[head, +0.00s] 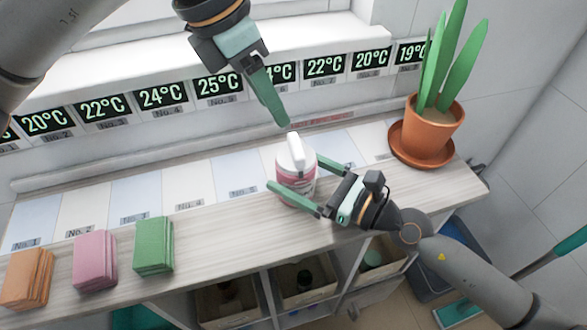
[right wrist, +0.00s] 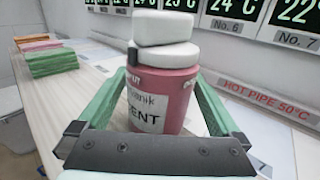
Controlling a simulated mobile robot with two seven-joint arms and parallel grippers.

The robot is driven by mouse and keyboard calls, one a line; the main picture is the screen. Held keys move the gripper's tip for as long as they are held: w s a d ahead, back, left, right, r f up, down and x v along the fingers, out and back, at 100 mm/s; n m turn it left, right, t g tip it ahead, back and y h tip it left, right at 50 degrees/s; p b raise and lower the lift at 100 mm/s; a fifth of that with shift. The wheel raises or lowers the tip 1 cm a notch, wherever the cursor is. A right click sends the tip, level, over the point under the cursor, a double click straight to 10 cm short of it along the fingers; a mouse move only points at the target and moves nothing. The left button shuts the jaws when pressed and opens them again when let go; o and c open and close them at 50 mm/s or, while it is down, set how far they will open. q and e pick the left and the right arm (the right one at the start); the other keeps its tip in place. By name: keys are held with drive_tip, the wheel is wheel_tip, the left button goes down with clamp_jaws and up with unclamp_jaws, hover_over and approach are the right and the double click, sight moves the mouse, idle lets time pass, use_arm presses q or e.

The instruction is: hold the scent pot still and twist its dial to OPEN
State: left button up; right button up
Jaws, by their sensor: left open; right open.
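The scent pot (head: 297,187) stands upright on the shelf top, with a pink-red body and a pale label. Its white dial (head: 296,152) sits on top as a raised bar; in the right wrist view the dial (right wrist: 166,42) is above the pot's body (right wrist: 165,95). My right gripper (head: 292,173) is open, with one green finger on each side of the pot. I cannot tell whether the fingers touch it. My left gripper (head: 283,122) is open above and just behind the dial, apart from it; its fingers overlap in the head view. The dial's marking is hard to read.
A potted plant (head: 433,125) on a saucer stands at the right end of the shelf. Orange (head: 27,278), pink (head: 94,260) and green (head: 153,246) stacks lie at the left front. A pipe marked hot (right wrist: 262,98) runs along the wall behind. Temperature displays (head: 219,86) line the back.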

drive_tip(key=shift+w+a, duration=0.15)
drive_tip(key=shift+a, duration=0.1)
